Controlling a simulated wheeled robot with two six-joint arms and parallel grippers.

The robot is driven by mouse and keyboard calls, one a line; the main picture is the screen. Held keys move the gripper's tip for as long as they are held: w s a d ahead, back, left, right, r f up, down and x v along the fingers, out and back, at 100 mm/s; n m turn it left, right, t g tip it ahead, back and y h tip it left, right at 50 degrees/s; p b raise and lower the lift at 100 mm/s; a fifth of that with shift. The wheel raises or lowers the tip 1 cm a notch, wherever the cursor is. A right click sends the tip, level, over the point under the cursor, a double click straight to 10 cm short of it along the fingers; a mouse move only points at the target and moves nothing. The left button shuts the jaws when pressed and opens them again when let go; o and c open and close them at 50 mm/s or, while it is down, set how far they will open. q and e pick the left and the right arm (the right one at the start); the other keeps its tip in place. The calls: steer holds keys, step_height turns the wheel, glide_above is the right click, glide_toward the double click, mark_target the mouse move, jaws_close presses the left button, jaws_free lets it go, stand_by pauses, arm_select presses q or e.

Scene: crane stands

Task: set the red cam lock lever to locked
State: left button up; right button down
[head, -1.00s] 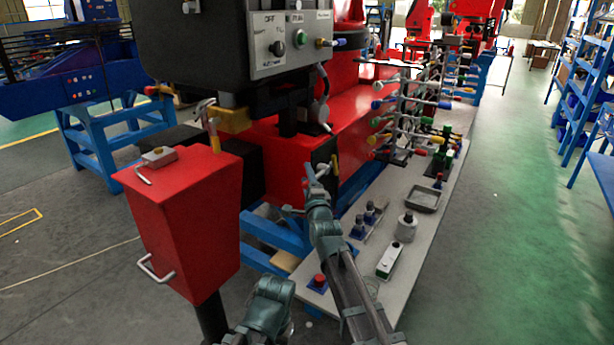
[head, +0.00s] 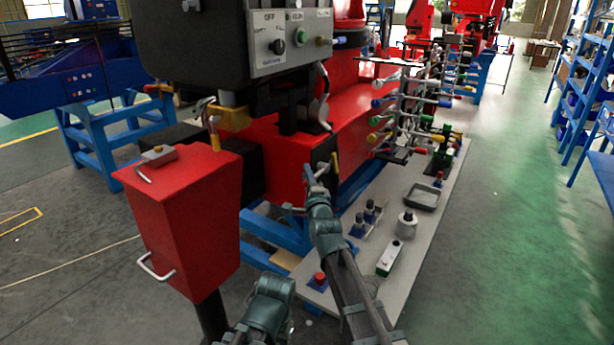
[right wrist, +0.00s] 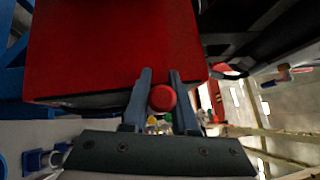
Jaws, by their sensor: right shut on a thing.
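My right gripper (head: 317,180) reaches to the side of the red machine, beside a black block with a small yellow handle (head: 334,166). In the right wrist view its two fingers (right wrist: 161,92) stand on either side of a round red knob (right wrist: 162,98), which I take to be the end of the red cam lock lever. The gripper is shut on it. The lever's shaft is hidden behind the knob, and the red knob does not show clearly in the head view. My left gripper (head: 270,300) is low in the head view, apart from the machine, with its fingertips hidden.
A red pedestal box (head: 180,215) stands at the left. A grey control panel (head: 291,42) hangs above. A pale bench (head: 425,222) at the right carries a tray (head: 421,197), switches and a rack of coloured levers (head: 410,110). Green floor (head: 530,220) is clear farther right.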

stand_by(0.9)
steer(key=f+n+t+y+b, duration=0.1)
steer(key=f+n+b, duration=0.1)
steer(key=b, duration=0.3)
steer(key=shift+n+t+b, duration=0.3)
steer(key=shift+t, duration=0.1)
steer(key=shift+r, duration=0.1)
steer(key=c, duration=0.7)
jaws_free()
steer(key=shift+d, duration=0.1)
steer(key=b+v, duration=0.4)
steer(key=v, duration=0.9)
steer(key=shift+s+d, duration=0.1)
steer(key=shift+s, duration=0.2)
